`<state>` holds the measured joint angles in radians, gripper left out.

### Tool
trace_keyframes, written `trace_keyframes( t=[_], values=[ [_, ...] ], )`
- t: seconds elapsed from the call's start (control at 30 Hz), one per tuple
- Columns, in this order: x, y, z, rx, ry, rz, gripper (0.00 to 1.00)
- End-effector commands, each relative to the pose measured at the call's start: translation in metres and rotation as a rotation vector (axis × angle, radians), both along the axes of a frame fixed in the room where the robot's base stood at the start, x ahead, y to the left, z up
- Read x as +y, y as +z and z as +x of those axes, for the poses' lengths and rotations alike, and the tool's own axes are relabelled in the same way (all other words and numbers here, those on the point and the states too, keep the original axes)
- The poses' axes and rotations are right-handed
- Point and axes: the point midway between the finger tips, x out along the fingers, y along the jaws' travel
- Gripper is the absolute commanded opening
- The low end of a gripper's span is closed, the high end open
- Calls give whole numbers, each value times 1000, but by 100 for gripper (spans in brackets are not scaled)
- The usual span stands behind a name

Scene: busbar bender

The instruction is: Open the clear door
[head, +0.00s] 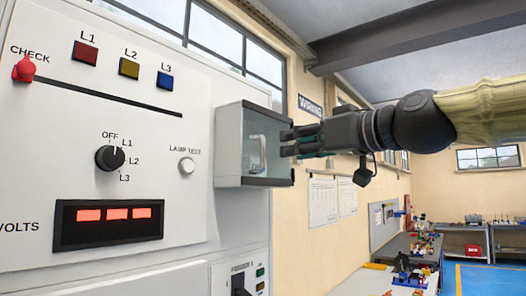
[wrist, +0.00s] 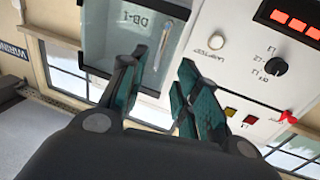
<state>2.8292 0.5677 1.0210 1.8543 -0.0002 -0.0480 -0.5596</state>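The clear door (head: 272,118) is on the front of a small grey box at the right side of the cabinet face. It looks closed, and a pale bar handle (head: 257,152) shows on it. In the wrist view the clear door (wrist: 112,42) appears upside down with "DB-1" lettering, and the handle (wrist: 163,46) slants across it. My gripper (head: 285,142) is just right of the door in the head view. In the wrist view my gripper (wrist: 164,62) has its fingers apart, with the handle seen beyond the gap. Nothing is between the fingers. Contact with the handle cannot be told.
The cabinet face carries a selector knob (head: 110,157), a lamp test button (head: 187,166), a red check knob (head: 24,69), colored lamps and a red volts display (head: 107,222). A workbench (head: 400,275) with small parts stands at lower right. Open air surrounds my arm.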

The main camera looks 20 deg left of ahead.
Motion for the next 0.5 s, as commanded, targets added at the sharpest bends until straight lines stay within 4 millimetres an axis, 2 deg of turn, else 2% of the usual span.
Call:
trace_keyframes(
  t=[0.17, 0.5],
  values=[
    [14, 3, 6, -1, 3, -3, 32],
    [60, 4, 34, 0, 3, -2, 32]
  ],
)
